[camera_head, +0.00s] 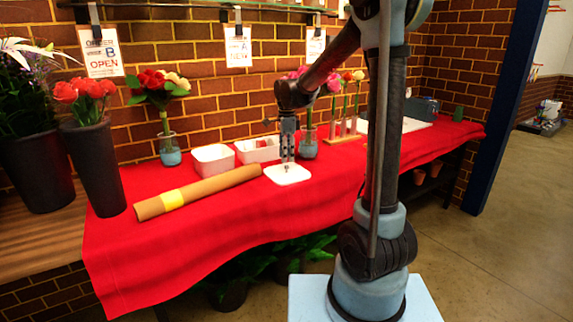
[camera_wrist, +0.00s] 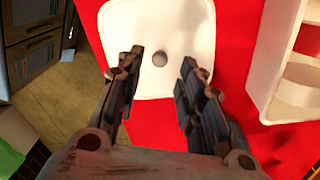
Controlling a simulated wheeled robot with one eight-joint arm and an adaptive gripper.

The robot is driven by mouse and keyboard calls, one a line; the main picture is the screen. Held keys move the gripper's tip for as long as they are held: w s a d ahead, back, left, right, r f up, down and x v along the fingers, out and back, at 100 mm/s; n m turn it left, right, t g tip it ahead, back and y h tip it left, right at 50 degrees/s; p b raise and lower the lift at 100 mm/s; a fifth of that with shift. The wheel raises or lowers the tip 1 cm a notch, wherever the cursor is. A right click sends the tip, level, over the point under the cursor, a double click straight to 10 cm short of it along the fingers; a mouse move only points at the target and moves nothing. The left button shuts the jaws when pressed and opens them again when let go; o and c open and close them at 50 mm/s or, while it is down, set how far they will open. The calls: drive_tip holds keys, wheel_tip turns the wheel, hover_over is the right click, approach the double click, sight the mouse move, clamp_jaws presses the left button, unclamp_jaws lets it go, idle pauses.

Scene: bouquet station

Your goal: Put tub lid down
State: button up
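The tub lid (camera_head: 288,174) is a white square plate with rounded corners, lying flat on the red cloth near its front edge, as far as I can tell. In the wrist view, the white lid (camera_wrist: 180,25) shows a small grey round knob (camera_wrist: 159,58) at its middle. My gripper (camera_head: 287,160) points down right above the lid. In the wrist view, my gripper (camera_wrist: 160,66) has its two dark fingers spread apart, with gaps on both sides of the knob. Nothing is held between them.
White tubs stand behind the lid, one at left (camera_head: 213,159) and one at right (camera_head: 257,150). A brown paper roll (camera_head: 215,185) with a yellow band lies to the left. Flower vases (camera_head: 170,150) stand at the back. The red cloth right of the lid is clear.

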wheel_tip(320, 180, up, 6)
drive_tip(key=s+d+r+n, duration=0.1)
drive_tip(key=s+d+n, duration=0.3)
drive_tip(key=s+d, duration=0.4)
drive_tip(key=s+d+f+n, duration=0.4)
drive_tip(key=s, duration=0.4)
drive_tip(key=s+d+f+n+t, duration=0.1)
drive_tip(key=s+d+f+n, duration=0.3)
drive_tip(key=s, duration=0.4)
drive_tip(key=s+d+f+n+t, duration=0.1)
drive_tip(key=s+d+f+n, duration=0.2)
drive_tip(key=s+d+f, duration=0.2)
drive_tip(key=s+f, duration=0.1)
drive_tip(key=s, duration=0.1)
drive_tip(key=shift+s+d+n, duration=0.2)
drive_tip(key=shift+s+n, duration=0.2)
drive_tip(key=shift+f, duration=0.1)
